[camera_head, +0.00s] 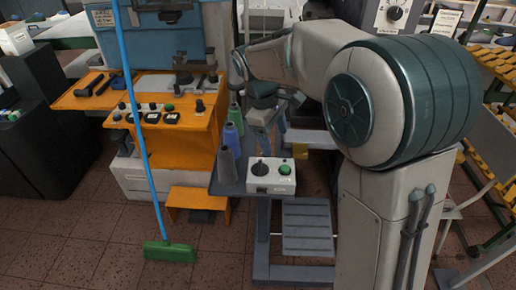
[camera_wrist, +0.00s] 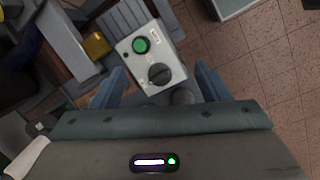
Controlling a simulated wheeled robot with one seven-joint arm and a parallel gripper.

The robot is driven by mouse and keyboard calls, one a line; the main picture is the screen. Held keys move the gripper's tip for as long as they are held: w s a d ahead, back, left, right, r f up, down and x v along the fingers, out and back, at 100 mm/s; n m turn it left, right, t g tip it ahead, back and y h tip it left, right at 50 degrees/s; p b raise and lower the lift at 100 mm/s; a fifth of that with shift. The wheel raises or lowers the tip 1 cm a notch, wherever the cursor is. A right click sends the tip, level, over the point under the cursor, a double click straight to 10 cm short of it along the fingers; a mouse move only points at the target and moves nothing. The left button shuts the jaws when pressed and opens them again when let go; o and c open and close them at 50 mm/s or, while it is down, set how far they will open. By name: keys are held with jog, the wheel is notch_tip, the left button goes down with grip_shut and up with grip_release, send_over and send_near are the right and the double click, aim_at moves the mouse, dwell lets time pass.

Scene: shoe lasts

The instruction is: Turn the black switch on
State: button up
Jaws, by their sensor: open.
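The black switch (camera_head: 260,169) is a round dark knob on the left of a small white control box (camera_head: 271,188), beside a green button (camera_head: 285,169). In the wrist view the black switch (camera_wrist: 159,75) lies between my fingers, with the green button (camera_wrist: 140,45) farther up the box. My gripper (camera_wrist: 162,76) is open and empty, its blue-grey fingers to either side of the box in that view. In the head view my gripper (camera_head: 268,122) is above and behind the box, apart from the switch, and partly merges with the machinery.
Thread cones (camera_head: 228,163) stand just left of the box on the grey stand. An orange machine (camera_head: 165,130) is at the left, with a blue-handled green broom (camera_head: 169,252) in front. Tiled floor is clear at the lower left.

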aim_at(260, 164)
jog(key=w+a+f+n+h+p, duration=0.25)
jog(key=w+a+n, duration=0.3)
jog(key=a, duration=0.35)
jog(key=shift+y, duration=0.45)
jog(key=p+x, duration=0.2)
jog(key=x, duration=1.2)
jog(key=shift+a, duration=0.2)
jog(key=shift+w, duration=0.1)
jog(key=c, duration=1)
